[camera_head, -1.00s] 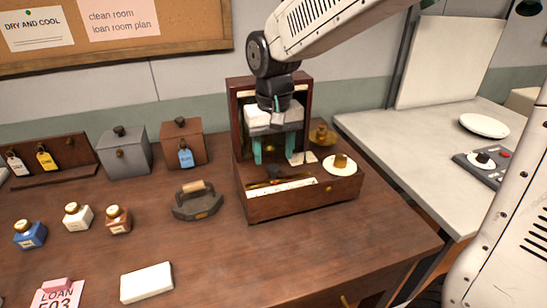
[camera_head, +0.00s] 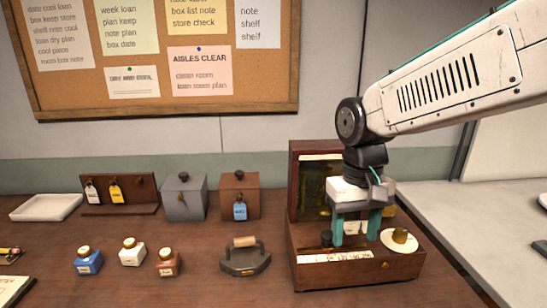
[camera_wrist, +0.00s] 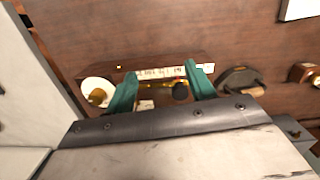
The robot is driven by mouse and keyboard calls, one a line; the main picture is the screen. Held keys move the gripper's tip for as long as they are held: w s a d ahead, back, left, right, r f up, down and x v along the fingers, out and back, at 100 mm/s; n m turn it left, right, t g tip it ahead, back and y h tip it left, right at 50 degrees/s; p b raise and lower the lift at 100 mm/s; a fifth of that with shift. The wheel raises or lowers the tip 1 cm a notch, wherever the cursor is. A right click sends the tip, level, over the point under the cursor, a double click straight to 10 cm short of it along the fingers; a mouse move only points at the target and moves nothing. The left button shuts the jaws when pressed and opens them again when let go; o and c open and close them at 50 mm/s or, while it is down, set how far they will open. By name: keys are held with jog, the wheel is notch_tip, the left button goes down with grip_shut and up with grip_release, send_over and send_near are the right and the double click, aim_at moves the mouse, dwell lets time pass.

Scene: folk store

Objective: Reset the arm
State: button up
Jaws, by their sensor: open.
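My gripper (camera_head: 356,228) hangs at the end of my arm over the open wooden box (camera_head: 372,272), its two teal fingers apart, with nothing seen between them. In the wrist view my gripper (camera_wrist: 160,95) also shows spread fingers above the box's front edge. The box holds a dark knob-like item (camera_wrist: 180,92) and a labelled strip (camera_head: 335,257) along its front. A white dish with a brass piece (camera_head: 400,238) sits at its right side. The fingers hide part of the box's inside.
Left of the box stand a flat iron (camera_head: 246,258), several small bottles (camera_head: 132,252), a grey box (camera_head: 185,198), a brown box (camera_head: 240,196) with a blue tag, a tag rack (camera_head: 120,197) and a white tray (camera_head: 46,207). A pale counter (camera_head: 480,215) lies to the right.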

jog(key=s+d+r+t, duration=0.1)
jog(key=s+d, duration=0.3)
jog(key=s, duration=0.4)
jog(key=s+d+r+m+t, duration=0.1)
jog(key=s+d, duration=0.3)
jog(key=s, duration=0.4)
jog(key=shift+a, duration=0.1)
jog(key=shift+c, duration=0.4)
dwell(1.1)
jog(key=g, duration=0.1)
send_near(328, 234)
jog(key=shift+f, duration=4.75)
